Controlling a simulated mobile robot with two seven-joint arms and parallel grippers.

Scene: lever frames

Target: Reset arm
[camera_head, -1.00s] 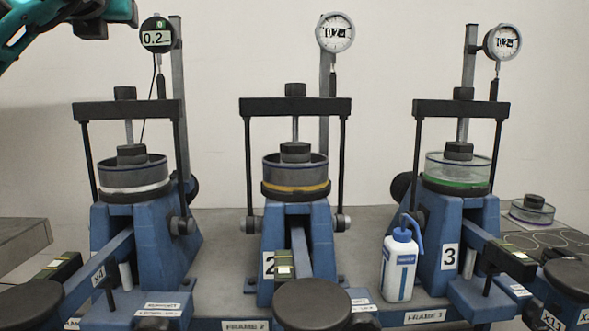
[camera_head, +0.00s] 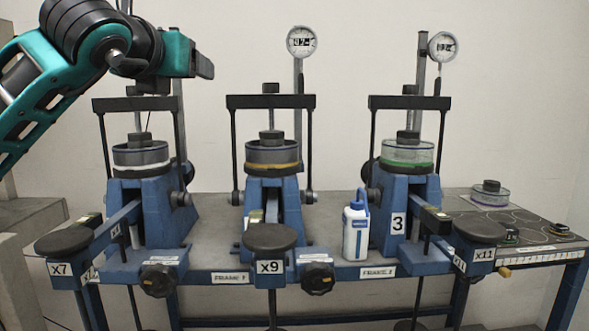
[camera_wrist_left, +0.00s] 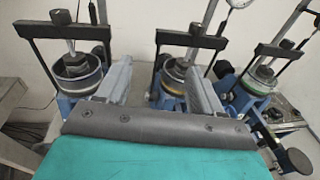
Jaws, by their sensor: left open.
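My left gripper (camera_head: 203,65) reaches in from the upper left in the head view, in front of the leftmost lever frame and high above the bench. Its two grey fingers (camera_wrist_left: 160,85) stand apart with nothing between them in the left wrist view. The three blue lever frames stand in a row: the left one (camera_head: 158,215), the middle one (camera_head: 265,205) and the right one (camera_head: 395,212). Each carries a round cell under a black crossbar. The gripper touches none of them. The left frame's dial is hidden behind my arm. My right gripper is not in view.
A white bottle with a blue spout (camera_head: 356,235) stands between the middle and right frames. Round black pads on the lever ends, such as x9 (camera_head: 269,237), jut out at the bench front. A spare cell (camera_head: 490,194) sits at the bench's right end.

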